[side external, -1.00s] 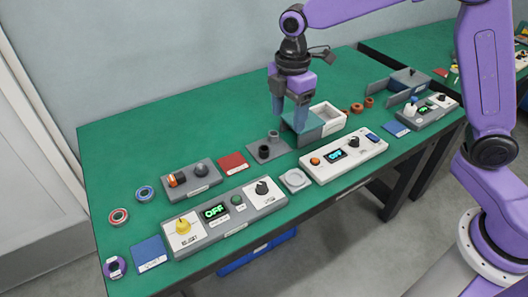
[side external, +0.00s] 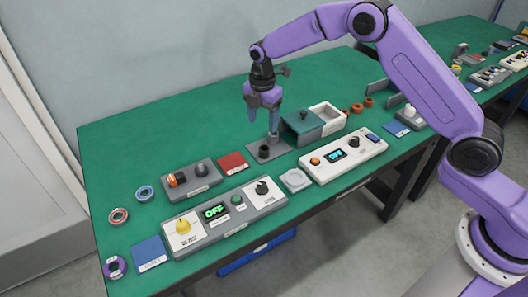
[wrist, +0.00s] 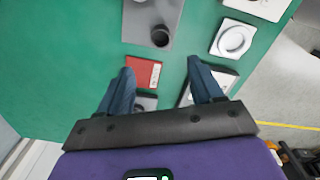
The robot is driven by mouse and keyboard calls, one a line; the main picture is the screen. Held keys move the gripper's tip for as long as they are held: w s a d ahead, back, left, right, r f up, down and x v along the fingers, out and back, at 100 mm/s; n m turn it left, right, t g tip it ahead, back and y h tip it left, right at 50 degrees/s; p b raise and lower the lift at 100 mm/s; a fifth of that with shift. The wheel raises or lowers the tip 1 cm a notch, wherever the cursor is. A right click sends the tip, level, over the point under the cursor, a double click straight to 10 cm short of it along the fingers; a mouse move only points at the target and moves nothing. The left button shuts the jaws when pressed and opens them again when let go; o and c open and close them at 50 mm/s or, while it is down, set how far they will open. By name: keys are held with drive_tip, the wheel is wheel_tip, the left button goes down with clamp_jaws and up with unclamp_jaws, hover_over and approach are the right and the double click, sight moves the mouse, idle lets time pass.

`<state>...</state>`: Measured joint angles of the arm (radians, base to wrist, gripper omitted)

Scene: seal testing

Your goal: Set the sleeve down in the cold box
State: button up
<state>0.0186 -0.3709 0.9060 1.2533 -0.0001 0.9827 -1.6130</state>
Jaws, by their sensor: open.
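My gripper (side external: 263,122) is open and empty, above the dark grey plate (side external: 282,149). In the wrist view its two blue fingers (wrist: 160,86) are wide apart with nothing between them. A short black, hollow cylinder (side external: 264,151), which may be the sleeve, stands upright on the plate; it also shows ahead of the fingers in the wrist view (wrist: 160,37). A second dark post is on the plate, now largely behind a finger. The box that looks like the cold box (side external: 335,127) stands to the right, with a dark knobbed lid (side external: 300,122) at its left and its white interior showing open.
A white control unit (side external: 345,155) and a small light square holder (side external: 295,180) stand in front. Several orange-brown rings (side external: 357,108) lie right of the box. The back left of the green table is clear.

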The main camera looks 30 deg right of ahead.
sight(264, 148)
wheel_tip(264, 148, down, 12)
drive_tip(key=shift+d+r, duration=0.1)
drive_tip(key=shift+r, duration=0.1)
clamp_jaws()
idle(0.5)
drive_tip(key=shift+r, duration=0.1)
